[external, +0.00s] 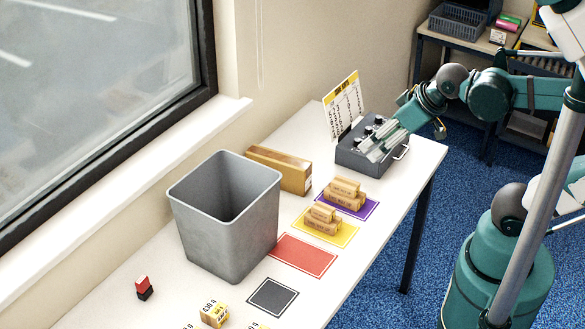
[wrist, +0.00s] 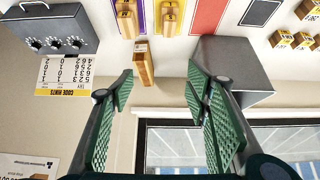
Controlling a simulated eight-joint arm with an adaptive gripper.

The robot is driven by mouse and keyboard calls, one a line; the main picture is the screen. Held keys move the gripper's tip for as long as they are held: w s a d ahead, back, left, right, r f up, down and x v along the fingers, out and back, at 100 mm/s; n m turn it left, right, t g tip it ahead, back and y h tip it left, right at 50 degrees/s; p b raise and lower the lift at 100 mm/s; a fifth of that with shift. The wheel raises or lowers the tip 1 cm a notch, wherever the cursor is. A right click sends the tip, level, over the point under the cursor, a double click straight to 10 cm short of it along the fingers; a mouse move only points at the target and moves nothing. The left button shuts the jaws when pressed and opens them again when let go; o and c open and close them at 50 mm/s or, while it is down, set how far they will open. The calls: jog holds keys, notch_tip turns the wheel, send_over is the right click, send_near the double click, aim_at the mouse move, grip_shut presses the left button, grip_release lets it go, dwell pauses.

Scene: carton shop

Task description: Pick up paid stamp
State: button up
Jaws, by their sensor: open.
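A small stamp-like block, red on top and black below (external: 143,288), stands on the white table at the lower left in the external view, left of the grey bin. Any wording on it is too small to read, so I cannot confirm it is the paid stamp. I do not see it in the wrist view. My gripper (external: 378,147) is far from it, at the other end of the table, in front of or over the grey knob box (external: 365,155). In the wrist view my gripper (wrist: 160,78) is open, with nothing between its fingers.
A tall grey bin (external: 222,240) stands mid-table between my gripper and the red-black block. A long brown carton (external: 278,170), small cartons on purple and yellow mats, and empty red (external: 303,255) and dark grey (external: 273,296) mats lie nearby. A code sign (external: 344,104) stands behind the knob box.

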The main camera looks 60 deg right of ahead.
jog(key=shift+c, duration=0.5)
jog(key=c, duration=0.4)
jog(key=shift+r, duration=0.1)
